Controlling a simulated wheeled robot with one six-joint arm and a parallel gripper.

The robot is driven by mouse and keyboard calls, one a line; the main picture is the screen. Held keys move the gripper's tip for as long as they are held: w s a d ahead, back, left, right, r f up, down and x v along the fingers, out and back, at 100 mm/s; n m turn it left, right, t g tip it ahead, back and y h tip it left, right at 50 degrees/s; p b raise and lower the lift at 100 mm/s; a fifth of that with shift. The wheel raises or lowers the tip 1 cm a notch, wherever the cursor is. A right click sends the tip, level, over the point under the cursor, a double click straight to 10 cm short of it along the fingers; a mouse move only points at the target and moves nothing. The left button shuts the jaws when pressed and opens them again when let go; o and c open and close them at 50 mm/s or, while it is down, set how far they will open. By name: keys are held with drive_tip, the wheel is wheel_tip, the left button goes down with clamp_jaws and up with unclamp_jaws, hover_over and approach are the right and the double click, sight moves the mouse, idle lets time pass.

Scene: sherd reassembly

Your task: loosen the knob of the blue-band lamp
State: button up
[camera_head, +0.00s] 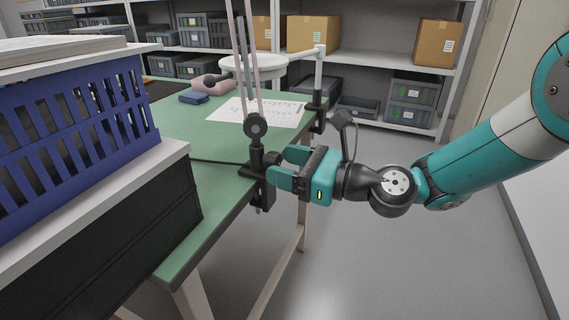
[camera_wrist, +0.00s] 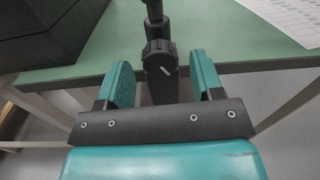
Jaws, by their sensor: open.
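A lamp with thin paired arms is clamped to the right edge of the green table; its dark joint (camera_head: 256,127) stands above a black clamp (camera_head: 257,168). No blue band shows on the part of it in view. A black knob (camera_head: 271,160) sticks out from the clamp toward my gripper. In the wrist view the knob (camera_wrist: 160,58) is ribbed, with a slanted white mark on its face. My gripper (camera_head: 280,168) is open and level at the table edge. In the wrist view its teal fingers (camera_wrist: 161,72) stand either side of the knob, with gaps on both sides.
A second, white-armed lamp (camera_head: 319,75) is clamped farther along the same edge. A blue crate (camera_head: 75,130) stands at the left. A printed sheet (camera_head: 225,112) and a dark cable (camera_head: 215,161) lie on the green table (camera_head: 180,140). The floor at right is clear.

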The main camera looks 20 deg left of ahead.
drive_tip(key=shift+a, duration=0.3)
drive_tip(key=c, duration=0.9)
drive_tip(key=shift+c, duration=0.2)
